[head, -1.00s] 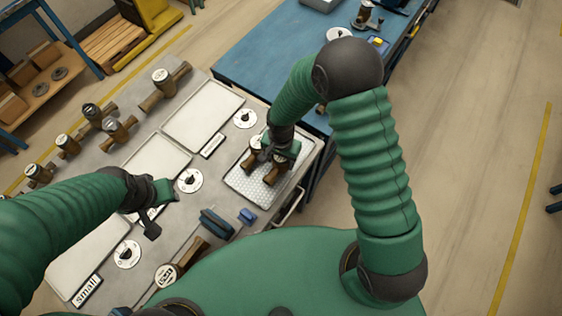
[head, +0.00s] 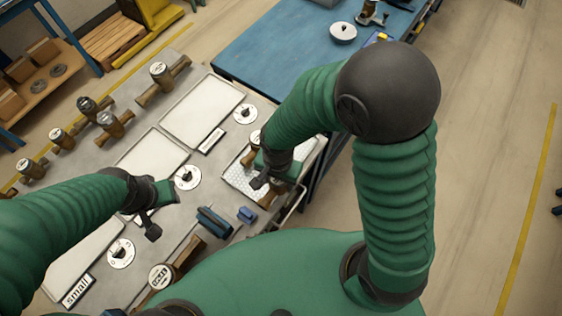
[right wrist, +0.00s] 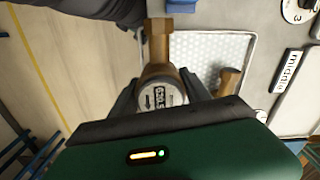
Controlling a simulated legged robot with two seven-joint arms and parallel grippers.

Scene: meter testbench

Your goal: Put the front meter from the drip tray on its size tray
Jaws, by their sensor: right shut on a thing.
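My right gripper (right wrist: 162,98) is shut on a brass meter (right wrist: 161,50) with a round white face, seen in the right wrist view. In the head view my right gripper (head: 268,176) is over the drip tray (head: 238,180) and hides most of this meter. The drip tray's textured floor (right wrist: 205,50) shows behind the held meter; its clearance is hard to judge. A second brass meter (right wrist: 229,80) stands on that tray. White size trays (head: 200,113) lie on the bench. My left gripper (head: 157,213) hovers above the bench; its jaw opening is unclear.
A "small" label (head: 78,291) and a "middle" label (right wrist: 286,70) lie near trays. Several meters (head: 110,123) stand along the bench's far side. A blue block (head: 246,214) and another meter (head: 162,275) are near the front. A blue table (head: 280,50) stands beyond.

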